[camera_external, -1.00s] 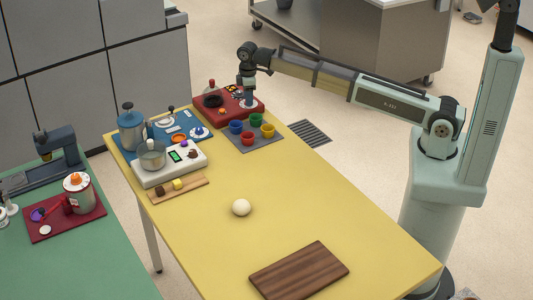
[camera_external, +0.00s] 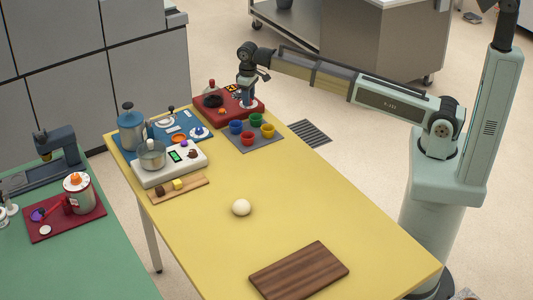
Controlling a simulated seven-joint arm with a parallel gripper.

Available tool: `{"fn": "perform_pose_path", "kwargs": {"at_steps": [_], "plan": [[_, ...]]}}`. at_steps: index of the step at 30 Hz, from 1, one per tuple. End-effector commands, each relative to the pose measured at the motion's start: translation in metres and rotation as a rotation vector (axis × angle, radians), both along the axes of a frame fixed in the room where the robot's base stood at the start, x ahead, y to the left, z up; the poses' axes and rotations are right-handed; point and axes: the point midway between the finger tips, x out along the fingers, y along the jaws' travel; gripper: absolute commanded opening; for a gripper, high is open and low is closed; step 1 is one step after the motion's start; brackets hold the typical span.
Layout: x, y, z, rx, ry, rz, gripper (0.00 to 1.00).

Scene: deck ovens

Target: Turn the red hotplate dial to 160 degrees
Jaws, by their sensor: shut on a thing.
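The red hotplate (camera_external: 203,113) stands at the far end of the yellow table, with a dark round plate (camera_external: 213,101) on its top. My gripper (camera_external: 249,102) points down over the right part of the hotplate and is shut on the dial there. The dial sits on a pale round disc (camera_external: 241,105) whose edge shows around the fingers. My fingers hide most of the dial, and its angle marks are too small to read.
Several coloured cups on a grey mat (camera_external: 262,145) stand just in front of the hotplate. A blue board (camera_external: 178,127) and a white scale-like device (camera_external: 190,163) with a pot are to the left. The yellow table's middle is clear except for a pale ball (camera_external: 241,207); a wooden board (camera_external: 299,271) lies near the front.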

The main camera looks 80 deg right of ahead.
Motion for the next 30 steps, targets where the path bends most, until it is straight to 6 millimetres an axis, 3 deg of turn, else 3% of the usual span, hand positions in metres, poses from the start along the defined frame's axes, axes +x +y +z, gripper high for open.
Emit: {"fn": "perform_pose_path", "kwargs": {"at_steps": [18, 19, 26, 30], "plan": [[0.0004, 0.0, 0.0004, 0.0, -0.001, -0.046, 0.06], [0.0004, 0.0, 0.0004, 0.0, -0.001, -0.046, 0.39], [0.0002, 0.0, 0.0002, 0.0, -0.001, -0.046, 0.61], [0.0002, 0.0, 0.0001, 0.0, 0.0, -0.046, 0.61]]}}
